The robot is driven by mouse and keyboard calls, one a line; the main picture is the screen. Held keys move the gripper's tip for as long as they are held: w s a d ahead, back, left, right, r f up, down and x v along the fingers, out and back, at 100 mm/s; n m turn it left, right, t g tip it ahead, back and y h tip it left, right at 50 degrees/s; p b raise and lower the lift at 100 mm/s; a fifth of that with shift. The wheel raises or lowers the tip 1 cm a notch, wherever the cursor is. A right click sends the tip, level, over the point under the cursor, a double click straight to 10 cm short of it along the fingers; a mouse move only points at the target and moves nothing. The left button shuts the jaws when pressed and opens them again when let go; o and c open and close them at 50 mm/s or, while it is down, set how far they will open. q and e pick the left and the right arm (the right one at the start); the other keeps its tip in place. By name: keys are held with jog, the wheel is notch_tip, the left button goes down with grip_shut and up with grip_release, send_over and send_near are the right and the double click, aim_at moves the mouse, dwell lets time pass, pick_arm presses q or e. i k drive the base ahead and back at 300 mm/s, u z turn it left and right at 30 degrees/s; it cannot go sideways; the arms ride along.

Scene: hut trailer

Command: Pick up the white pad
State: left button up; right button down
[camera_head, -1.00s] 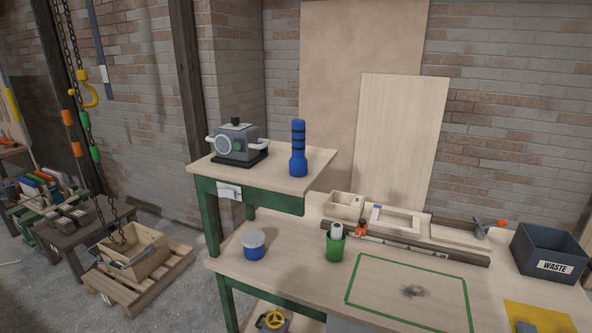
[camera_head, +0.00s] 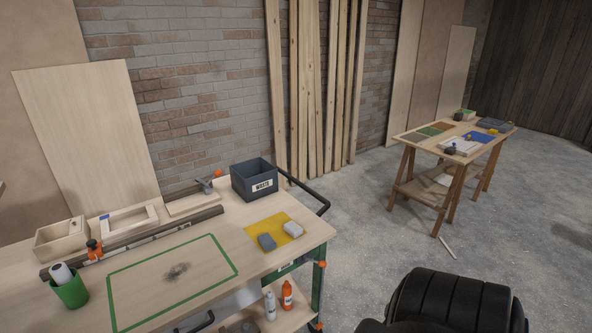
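A white pad (camera_head: 293,229), pale and block-shaped, lies on a yellow mat (camera_head: 262,232) near the right end of the workbench. A darker grey pad (camera_head: 267,242) lies on the same mat, to its left and nearer to me. Neither of my grippers is in view. A black ribbed part, which looks like my own arm, shows at the lower right, off the bench.
A dark waste bin (camera_head: 255,181) stands behind the mat. A green outline (camera_head: 172,253) surrounds a dark smudge left of it. A green cup (camera_head: 72,290) stands at left. Bottles (camera_head: 287,295) stand on a lower shelf. A trestle table (camera_head: 455,150) stands far right.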

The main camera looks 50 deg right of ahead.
aim_at(292, 228)
jog(key=z, duration=1.65)
